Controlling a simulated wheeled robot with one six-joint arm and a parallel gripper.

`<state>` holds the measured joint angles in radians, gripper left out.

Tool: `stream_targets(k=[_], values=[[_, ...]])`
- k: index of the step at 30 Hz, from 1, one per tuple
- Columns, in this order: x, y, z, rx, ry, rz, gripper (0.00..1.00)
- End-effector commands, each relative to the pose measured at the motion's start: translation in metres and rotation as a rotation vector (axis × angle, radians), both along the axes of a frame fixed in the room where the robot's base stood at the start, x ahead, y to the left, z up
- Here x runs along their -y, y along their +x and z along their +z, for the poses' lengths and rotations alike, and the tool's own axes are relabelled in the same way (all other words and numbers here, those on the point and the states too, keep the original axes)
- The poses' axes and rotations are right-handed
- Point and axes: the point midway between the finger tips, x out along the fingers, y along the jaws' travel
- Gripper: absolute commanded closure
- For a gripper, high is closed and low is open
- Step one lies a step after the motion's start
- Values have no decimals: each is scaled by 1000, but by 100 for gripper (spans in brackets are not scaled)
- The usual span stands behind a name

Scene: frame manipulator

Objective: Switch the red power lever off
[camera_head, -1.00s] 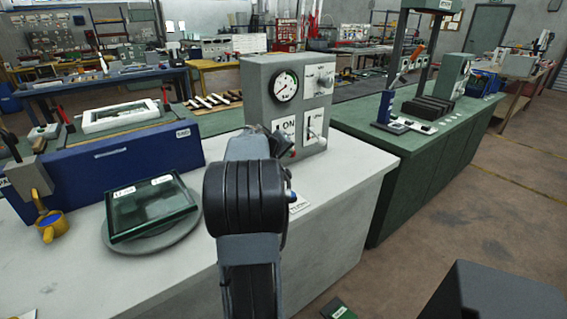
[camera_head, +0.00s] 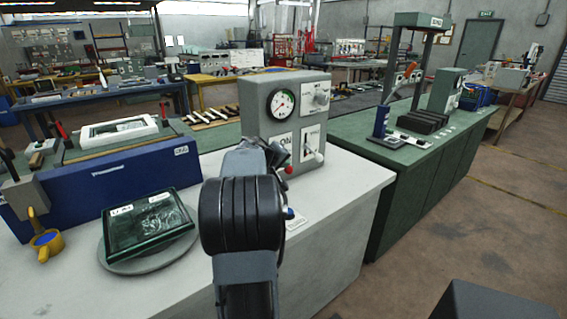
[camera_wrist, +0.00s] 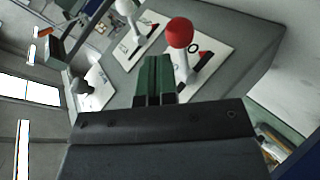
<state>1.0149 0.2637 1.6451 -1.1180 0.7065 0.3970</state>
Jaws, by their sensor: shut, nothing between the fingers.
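The red-knobbed lever (camera_wrist: 181,34) stands out from a plate on the grey control box (camera_head: 258,127). In the wrist view its pale stem is just right of my shut, empty gripper (camera_wrist: 155,62). The green fingers are close beside the stem; I cannot tell whether they touch it. In the head view my gripper (camera_head: 279,155) is at the lower left front of the box, and the red knob (camera_head: 289,169) shows only in part beside it. A white-knobbed lever (camera_wrist: 124,6) is on the neighbouring plate, left of the red one in the wrist view.
The box also carries a round gauge (camera_head: 282,103) and a grey rotary knob (camera_head: 322,98). A glass-topped case (camera_head: 150,222) lies on a round grey stand left of my arm. A blue case (camera_head: 100,190) is behind it. A green bench (camera_head: 420,180) stands to the right.

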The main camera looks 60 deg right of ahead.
Motion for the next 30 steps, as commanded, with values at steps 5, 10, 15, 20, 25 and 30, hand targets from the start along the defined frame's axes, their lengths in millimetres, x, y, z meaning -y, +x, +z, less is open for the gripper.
stream_targets(k=[5, 10, 15, 20, 25, 30], values=[[-10, 1, 4, 2, -2, 2, 100], [-36, 3, 18, 3, -3, 2, 100], [-67, 6, 36, 3, -3, 2, 100], [-92, 8, 49, 1, -2, 3, 100], [-111, 10, 59, 1, 0, 2, 100], [-121, 11, 64, 1, -1, 0, 100]])
